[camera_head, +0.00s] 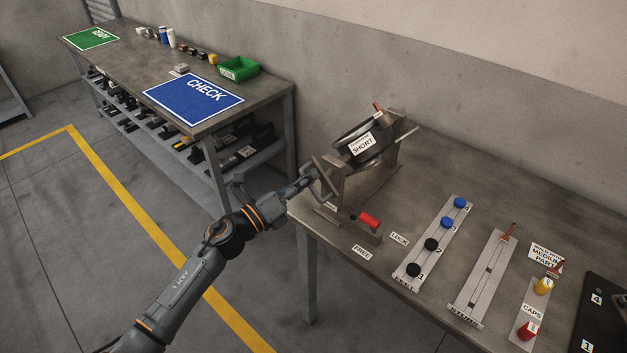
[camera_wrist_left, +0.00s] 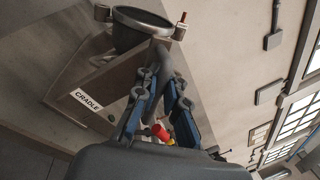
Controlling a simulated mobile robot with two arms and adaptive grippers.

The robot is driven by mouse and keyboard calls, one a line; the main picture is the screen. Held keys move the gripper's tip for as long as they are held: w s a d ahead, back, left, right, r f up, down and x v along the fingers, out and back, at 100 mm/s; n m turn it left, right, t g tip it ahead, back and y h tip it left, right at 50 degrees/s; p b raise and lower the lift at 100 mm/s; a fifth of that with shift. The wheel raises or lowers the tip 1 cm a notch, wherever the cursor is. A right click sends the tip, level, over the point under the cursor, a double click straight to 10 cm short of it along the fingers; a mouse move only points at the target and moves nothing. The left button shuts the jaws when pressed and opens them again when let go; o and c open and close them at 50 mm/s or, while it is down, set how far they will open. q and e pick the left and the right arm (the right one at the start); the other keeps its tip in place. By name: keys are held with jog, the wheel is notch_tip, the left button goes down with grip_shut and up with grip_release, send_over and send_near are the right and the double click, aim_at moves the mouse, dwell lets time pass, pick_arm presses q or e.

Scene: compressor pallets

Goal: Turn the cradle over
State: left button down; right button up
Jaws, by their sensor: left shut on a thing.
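The cradle (camera_head: 345,188) is a grey metal stand near the left end of the right-hand table. A dark round part (camera_head: 378,130) with a white "SHORT" label (camera_head: 362,144) sits tilted between its uprights. In the left wrist view the cradle's side (camera_wrist_left: 112,92) carries a "CRADLE" label, and the dark round part (camera_wrist_left: 137,32) shows above. My left gripper (camera_head: 312,178) is at the near side of the cradle, shut on a grey crank handle (camera_wrist_left: 163,62). My right gripper is not in view.
To the right stand a numbered strip (camera_head: 434,250) with black and blue knobs, a slotted strip (camera_head: 485,280), a caps plate (camera_head: 525,325) and a dark panel (camera_head: 600,320). A second table holds a blue "CHECK" mat (camera_head: 190,98) and a green bin (camera_head: 239,70). A wall runs behind.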

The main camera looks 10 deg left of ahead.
pick_arm(q)
jog(key=shift+a+f+n+t, duration=0.1)
jog(key=shift+f+n+t, duration=0.2)
jog(key=shift+n, duration=0.6)
jog(key=shift+a+f+n+t, duration=0.1)
jog(key=shift+f+n, duration=0.25)
jog(key=shift+n, duration=0.55)
jog(key=shift+s+d+f+n+t+y+p, duration=0.35)
jog(key=shift+n+y+p, duration=0.8)
jog(key=shift+n, duration=3.25)
jog(key=shift+d+f+n+t+y+p, duration=0.15)
jog(key=shift+f+n+y+p, duration=0.9)
jog(key=shift+n, duration=3.35)
jog(key=shift+s+d+r+n+t+y+p, duration=0.25)
jog(key=shift+n+y+p, duration=0.95)
jog(key=shift+n, duration=3.2)
jog(key=shift+a+f+n+h+p, duration=0.1)
jog(key=shift+f+n+h+p, duration=0.15)
jog(key=shift+n+h+p, duration=0.25)
jog(key=c, duration=1.4)
grip_release()
jog(key=shift+r, duration=0.1)
jog(key=shift+c, duration=0.2)
jog(key=shift+a+r, duration=0.1)
jog(key=shift+r, duration=0.15)
